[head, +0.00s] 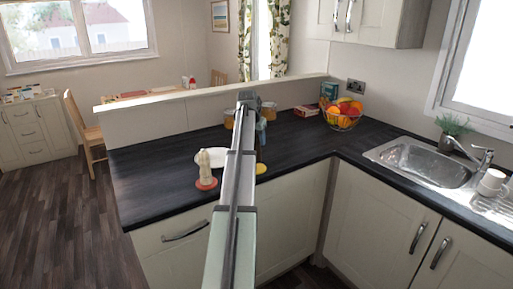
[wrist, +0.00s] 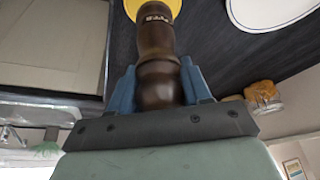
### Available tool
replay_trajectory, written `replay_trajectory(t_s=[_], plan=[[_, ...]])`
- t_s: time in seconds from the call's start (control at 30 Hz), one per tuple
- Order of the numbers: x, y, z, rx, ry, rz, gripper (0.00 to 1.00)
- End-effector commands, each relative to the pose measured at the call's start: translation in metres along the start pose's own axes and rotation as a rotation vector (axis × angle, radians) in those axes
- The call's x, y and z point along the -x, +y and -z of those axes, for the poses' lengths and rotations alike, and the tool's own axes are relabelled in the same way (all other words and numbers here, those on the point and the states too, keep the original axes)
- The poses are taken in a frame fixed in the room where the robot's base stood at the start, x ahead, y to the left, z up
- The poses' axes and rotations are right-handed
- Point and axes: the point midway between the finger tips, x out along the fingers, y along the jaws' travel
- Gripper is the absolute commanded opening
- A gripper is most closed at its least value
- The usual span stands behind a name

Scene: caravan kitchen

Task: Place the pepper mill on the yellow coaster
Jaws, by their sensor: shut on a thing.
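The pepper mill (wrist: 157,50) is dark brown and turned, with small lettering near one end. My gripper (wrist: 160,85) is shut on it, with blue fingers on either side. In the wrist view the mill's far end overlaps the yellow coaster (wrist: 150,8). In the head view the coaster (head: 262,169) lies on the dark worktop near its front edge, partly hidden by my arm. My gripper (head: 261,138) is just above it there, with the mill mostly hidden. I cannot tell whether the mill touches the coaster.
A pale figure-like object (head: 204,161) stands on a red coaster (head: 206,184) left of my arm, by a white plate (head: 217,154). Canisters (head: 229,119) stand behind. A fruit bowl (head: 343,116) and sink (head: 412,160) are at the right.

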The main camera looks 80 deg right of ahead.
Motion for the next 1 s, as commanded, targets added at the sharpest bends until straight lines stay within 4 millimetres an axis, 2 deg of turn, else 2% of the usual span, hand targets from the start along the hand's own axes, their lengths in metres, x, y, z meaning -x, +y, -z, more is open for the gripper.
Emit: replay_trajectory(t_s=[0.3, 0.57, 0.6, 0.9, 1.0], plan=[[-0.031, 0.0, -0.013, 0.0, 0.0, 0.0, 0.0], [-0.032, 0.0, -0.013, 0.0, 0.001, 0.001, 0.0], [-0.033, 0.0, -0.013, 0.0, 0.001, 0.001, 0.49], [-0.032, 0.0, -0.013, 0.0, 0.0, 0.001, 0.76], [-0.032, 0.0, -0.013, 0.0, 0.0, 0.001, 0.76]])
